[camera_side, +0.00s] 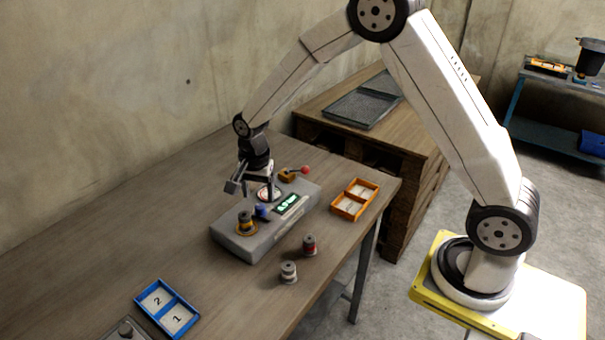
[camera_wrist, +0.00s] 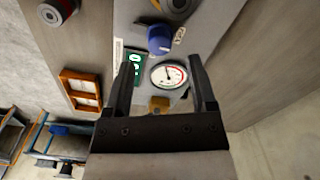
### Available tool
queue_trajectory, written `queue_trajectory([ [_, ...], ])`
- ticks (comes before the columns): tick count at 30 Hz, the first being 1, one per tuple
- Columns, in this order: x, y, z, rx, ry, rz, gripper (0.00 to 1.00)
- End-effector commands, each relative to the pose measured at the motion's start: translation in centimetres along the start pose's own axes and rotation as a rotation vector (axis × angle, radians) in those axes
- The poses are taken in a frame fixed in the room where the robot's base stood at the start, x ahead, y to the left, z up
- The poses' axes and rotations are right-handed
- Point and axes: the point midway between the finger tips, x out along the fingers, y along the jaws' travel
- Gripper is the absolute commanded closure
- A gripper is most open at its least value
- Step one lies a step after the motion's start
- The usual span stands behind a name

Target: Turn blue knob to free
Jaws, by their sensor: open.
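The blue knob (camera_side: 262,211) sits on top of a grey box (camera_side: 236,244) on the wooden table. In the wrist view the blue knob (camera_wrist: 159,40) is at the upper middle, beyond my fingertips, with a small white label beside it. Its lettering is too small to read. My gripper (camera_side: 255,184) is above the box, near the round white gauge. In the wrist view my gripper (camera_wrist: 166,74) is open and empty, with the gauge (camera_wrist: 168,75) showing between its fingers. The knob is apart from both fingers.
Two spools, one red (camera_side: 309,244) and one whitish (camera_side: 288,272), stand in front. An orange tray (camera_side: 371,187) and a blue tray (camera_side: 143,299) lie on the table.

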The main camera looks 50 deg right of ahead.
Motion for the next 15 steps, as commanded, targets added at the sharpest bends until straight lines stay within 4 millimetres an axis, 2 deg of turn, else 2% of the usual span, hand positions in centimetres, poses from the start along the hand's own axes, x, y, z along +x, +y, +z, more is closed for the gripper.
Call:
queue_trajectory([
  [8,-4.1,0.0,0.0,-0.002,0.001,-0.002,0.27],
  [15,-4.6,2.0,0.7,-0.155,0.013,-0.026,0.27],
])
